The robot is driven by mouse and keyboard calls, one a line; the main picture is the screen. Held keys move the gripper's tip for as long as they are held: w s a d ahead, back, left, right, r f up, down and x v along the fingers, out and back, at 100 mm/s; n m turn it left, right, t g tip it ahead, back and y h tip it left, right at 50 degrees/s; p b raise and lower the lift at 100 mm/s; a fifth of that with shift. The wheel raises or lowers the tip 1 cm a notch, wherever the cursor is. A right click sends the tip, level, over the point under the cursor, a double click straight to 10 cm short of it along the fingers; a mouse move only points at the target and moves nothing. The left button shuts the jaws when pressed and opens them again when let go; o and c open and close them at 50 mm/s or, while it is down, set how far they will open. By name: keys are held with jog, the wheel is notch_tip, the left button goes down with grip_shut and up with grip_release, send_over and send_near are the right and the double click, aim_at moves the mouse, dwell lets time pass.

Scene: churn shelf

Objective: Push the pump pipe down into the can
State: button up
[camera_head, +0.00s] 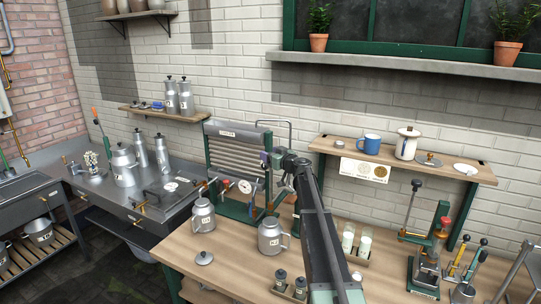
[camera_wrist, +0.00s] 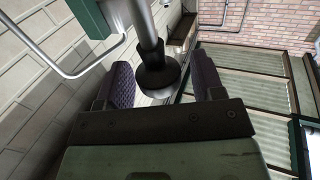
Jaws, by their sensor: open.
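My gripper (camera_head: 269,160) is open beside the upper right of the ribbed metal cooler on the wooden bench. In the wrist view, its two purple-padded fingers stand either side of a dark round knob on a metal rod (camera_wrist: 153,50), apparently the pump pipe. A gap shows between the knob and the pads. The rod's far end is out of view. A grey labelled metal can (camera_head: 270,240) stands on the bench below my gripper. Another labelled can (camera_head: 202,216) stands to its left. I cannot tell which can the pipe belongs to, nor how deep it sits.
The ribbed cooler (camera_head: 235,152) stands close left of my gripper. A loose lid (camera_head: 204,258) lies at the bench's front left. White-filled glasses (camera_head: 364,245) and a green lever device (camera_head: 428,265) are to the right. A wall shelf (camera_head: 400,159) holds a blue mug.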

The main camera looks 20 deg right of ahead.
aim_at(271, 186)
grip_shut()
notch_tip(271, 186, down, 15)
jog(key=b, duration=1.5)
jog(key=shift+f, duration=0.2)
jog(key=shift+r, duration=0.2)
grip_release()
jog(key=shift+s, duration=0.1)
jog(key=v, duration=1)
jog(key=shift+s, duration=0.35)
jog(key=shift+d, duration=0.1)
